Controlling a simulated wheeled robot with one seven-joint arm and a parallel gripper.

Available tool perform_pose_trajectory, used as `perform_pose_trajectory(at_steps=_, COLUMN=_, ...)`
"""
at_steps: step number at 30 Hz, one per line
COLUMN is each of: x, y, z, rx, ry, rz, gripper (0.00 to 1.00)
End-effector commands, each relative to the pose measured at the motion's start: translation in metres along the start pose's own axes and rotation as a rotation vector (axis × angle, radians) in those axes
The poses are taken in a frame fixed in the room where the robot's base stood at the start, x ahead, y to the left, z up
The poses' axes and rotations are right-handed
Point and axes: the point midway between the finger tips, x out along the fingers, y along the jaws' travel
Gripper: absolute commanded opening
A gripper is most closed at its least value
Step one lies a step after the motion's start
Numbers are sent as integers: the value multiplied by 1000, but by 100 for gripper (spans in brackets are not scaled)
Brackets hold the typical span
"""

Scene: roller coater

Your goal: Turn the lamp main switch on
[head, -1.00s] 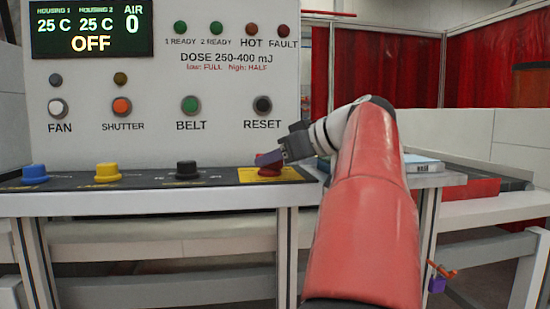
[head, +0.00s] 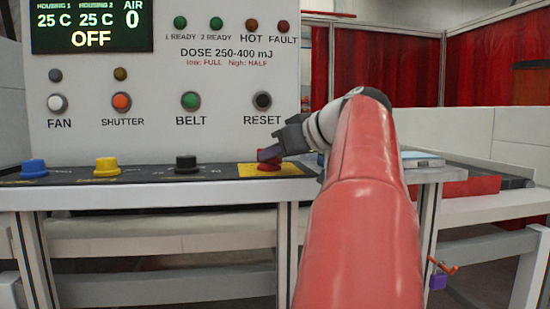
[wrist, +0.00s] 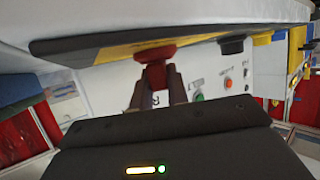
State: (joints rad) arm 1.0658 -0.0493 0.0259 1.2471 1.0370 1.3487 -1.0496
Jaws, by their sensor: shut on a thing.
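The lamp main switch appears to be the red knob (head: 268,166) on a yellow plate (head: 292,170) at the right end of the black control strip. In the wrist view the red knob (wrist: 156,55) shows between and just beyond my fingertips. My gripper (head: 269,154) comes in from the right and is shut on the knob, one finger on either side (wrist: 158,80). The fingers and wrist hide part of the knob, and its pointing direction cannot be read. The display (head: 92,26) on the cabinet reads OFF, 25 C, 25 C and AIR 0.
Blue (head: 34,168), yellow (head: 107,167) and black (head: 186,163) knobs stand left along the same strip. FAN, SHUTTER, BELT and RESET buttons sit on the white upright panel (head: 150,140) just behind.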

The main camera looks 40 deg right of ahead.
Motion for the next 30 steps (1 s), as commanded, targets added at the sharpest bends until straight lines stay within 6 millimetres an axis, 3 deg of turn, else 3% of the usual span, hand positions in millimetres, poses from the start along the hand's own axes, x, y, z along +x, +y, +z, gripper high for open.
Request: perform_pose_trajectory(at_steps=30, x=6, y=-13, z=-6, rx=353, ry=0, rz=867, gripper=0)
